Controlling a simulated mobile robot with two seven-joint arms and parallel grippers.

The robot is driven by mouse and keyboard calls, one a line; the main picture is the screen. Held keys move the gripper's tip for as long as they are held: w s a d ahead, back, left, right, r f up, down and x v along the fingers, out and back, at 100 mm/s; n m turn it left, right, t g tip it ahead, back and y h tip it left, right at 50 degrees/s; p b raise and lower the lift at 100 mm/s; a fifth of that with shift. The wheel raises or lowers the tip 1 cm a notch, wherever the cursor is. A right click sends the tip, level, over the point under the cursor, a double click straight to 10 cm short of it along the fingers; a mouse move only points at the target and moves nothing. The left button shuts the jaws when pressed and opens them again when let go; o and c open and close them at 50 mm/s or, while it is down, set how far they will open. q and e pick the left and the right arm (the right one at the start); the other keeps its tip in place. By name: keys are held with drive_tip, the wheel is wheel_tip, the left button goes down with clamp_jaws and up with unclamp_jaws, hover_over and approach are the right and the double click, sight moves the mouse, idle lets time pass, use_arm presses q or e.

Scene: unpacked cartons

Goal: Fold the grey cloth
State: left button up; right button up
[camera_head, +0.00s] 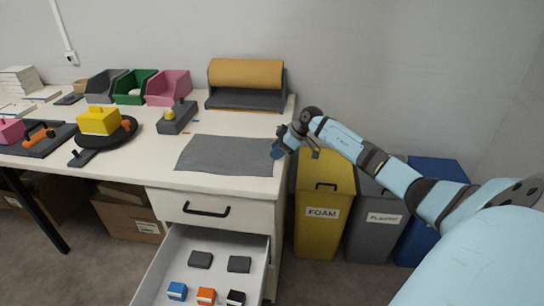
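The grey cloth (228,156) lies flat and spread out on the white table top, near its right end. My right gripper (292,152) is just beyond the cloth's right edge, at the table's right edge. It looks apart from the cloth, with its fingers pointing down. The fingers are small in the view, and I cannot tell whether they are open or shut. My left gripper is not in view.
A drawer (265,266) stands open below the cloth, holding several small blocks. A brown paper roll (245,73) is behind the cloth. A grey block with a yellow knob (177,119) is to its left. Yellow, grey and blue bins (322,225) stand right of the table.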

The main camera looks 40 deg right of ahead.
clamp_jaws()
drive_tip(key=c, duration=0.5)
unclamp_jaws()
drive_tip(key=o, duration=1.5)
drive_tip(key=shift+f, duration=0.15)
drive_tip(key=shift+c, duration=0.3)
